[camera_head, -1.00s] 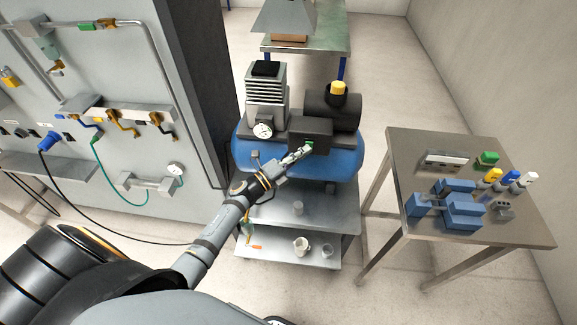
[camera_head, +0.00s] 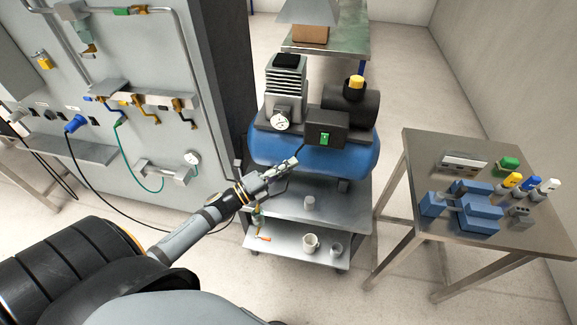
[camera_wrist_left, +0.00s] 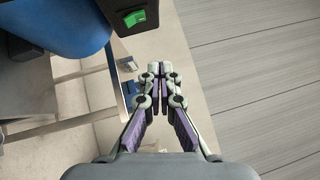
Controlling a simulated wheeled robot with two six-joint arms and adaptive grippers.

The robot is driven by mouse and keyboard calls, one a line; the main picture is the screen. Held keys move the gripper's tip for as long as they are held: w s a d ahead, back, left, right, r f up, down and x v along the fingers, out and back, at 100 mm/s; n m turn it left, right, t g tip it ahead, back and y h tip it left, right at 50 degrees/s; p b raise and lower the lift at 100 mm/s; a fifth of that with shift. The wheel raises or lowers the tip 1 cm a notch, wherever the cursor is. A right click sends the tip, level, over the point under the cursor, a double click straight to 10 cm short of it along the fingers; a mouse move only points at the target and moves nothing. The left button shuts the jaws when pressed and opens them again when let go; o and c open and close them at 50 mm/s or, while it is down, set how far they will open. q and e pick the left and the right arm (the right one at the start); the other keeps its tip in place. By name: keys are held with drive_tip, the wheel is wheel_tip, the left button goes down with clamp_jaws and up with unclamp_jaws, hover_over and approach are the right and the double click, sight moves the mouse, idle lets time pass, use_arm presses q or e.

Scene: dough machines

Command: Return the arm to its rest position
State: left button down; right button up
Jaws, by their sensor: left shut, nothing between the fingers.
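My left gripper (camera_head: 291,163) is shut and empty, in the air in front of the blue compressor tank (camera_head: 345,157) and below the dark switch box (camera_head: 341,131). A green switch (camera_head: 325,139) shows on the box front, apart from the fingertips. In the left wrist view my left gripper (camera_wrist_left: 160,68) has its fingertips together with nothing between them. The green switch (camera_wrist_left: 135,18) shows there at the upper left, beyond the fingers. My left arm reaches in from the lower left. My right gripper is not in view.
A steel cart (camera_head: 290,242) under the compressor holds small cups (camera_head: 311,243). A wall panel (camera_head: 215,75) with valves and hoses is at the left. Floor between cart and table is clear.

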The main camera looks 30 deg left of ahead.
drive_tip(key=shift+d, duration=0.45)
